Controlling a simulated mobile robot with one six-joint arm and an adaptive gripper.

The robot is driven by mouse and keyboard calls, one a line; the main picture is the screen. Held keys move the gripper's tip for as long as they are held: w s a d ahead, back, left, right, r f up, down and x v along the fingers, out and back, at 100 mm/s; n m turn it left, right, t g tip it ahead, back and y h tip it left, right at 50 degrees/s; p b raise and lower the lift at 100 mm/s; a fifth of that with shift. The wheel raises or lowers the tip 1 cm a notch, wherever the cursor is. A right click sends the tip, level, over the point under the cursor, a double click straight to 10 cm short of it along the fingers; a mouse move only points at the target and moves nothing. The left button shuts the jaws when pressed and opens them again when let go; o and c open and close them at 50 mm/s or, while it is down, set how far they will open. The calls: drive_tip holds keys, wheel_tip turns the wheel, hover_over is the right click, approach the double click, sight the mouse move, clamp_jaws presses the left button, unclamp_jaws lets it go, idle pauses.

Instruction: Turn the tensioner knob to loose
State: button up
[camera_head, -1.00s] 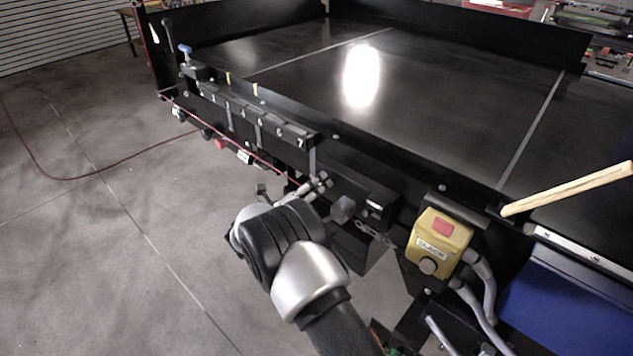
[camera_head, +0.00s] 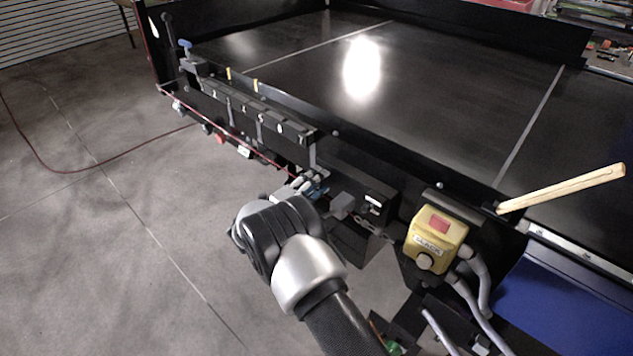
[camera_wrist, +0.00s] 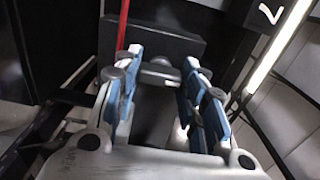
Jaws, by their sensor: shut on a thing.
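The tensioner knob appears to be the grey knob (camera_head: 342,205) on the near side of the conveyor frame, beside a dark box. My gripper (camera_head: 318,188) is at this knob in the head view. In the wrist view a dark knob (camera_wrist: 160,72) sits between the blue-padded fingers of my gripper (camera_wrist: 160,85), in front of a dark block. The fingers are shut on it. They partly hide it, and I cannot read its setting.
A yellow control box (camera_head: 437,238) with a red button is right of my gripper. A wooden stick (camera_head: 562,190) and a blue bin (camera_head: 565,300) are farther right. A red cord (camera_head: 235,138) runs along the frame below numbered plates. Open floor (camera_head: 110,240) lies left.

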idle(0.4)
drive_tip(key=o, duration=1.1)
drive_tip(key=shift+c, duration=0.2)
drive_tip(key=v, duration=1.2)
